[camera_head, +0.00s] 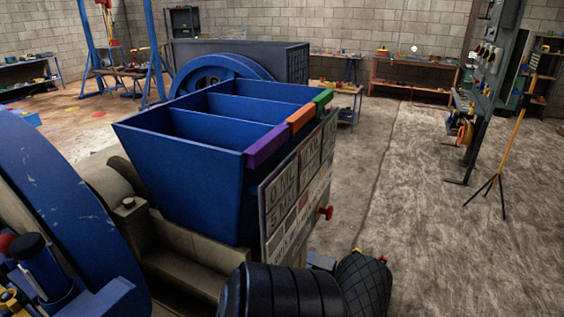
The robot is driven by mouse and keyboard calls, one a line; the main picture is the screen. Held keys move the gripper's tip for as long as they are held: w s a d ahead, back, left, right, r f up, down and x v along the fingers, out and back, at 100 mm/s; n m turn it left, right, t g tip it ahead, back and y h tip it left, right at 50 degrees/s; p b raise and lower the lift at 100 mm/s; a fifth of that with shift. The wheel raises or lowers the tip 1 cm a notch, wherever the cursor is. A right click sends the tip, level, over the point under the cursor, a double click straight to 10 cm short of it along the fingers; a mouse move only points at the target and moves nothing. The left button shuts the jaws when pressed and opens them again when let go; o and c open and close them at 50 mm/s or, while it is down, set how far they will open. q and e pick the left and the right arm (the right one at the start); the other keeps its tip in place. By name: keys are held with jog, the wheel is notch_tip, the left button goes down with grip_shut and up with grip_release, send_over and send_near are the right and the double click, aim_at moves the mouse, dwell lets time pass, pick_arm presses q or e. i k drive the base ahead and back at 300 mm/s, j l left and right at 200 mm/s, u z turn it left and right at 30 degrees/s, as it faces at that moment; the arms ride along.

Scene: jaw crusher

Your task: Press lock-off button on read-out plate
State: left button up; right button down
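The read-out plate (283,190) is a grey panel with pale, text-filled panes and smaller reddish fields below. It is on the right-hand face of a blue bin (185,165) with three compartments and is seen at a steep angle. A red knob (326,212), which looks like the lock-off button, sticks out at the plate's lower right edge. The small print on the plate is too oblique to read.
Purple (268,145), orange (302,118) and green (322,98) blocks line the bin's rim. A large blue wheel (50,215) stands at left. A yellow-black tripod stand (512,130) is at right. The floor right of the plate is clear.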

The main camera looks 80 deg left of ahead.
aim_at(329, 213)
jog(key=l+u, duration=0.1)
jog(key=u, duration=2.25)
jog(key=z, duration=0.1)
jog(key=k+j, duration=0.05)
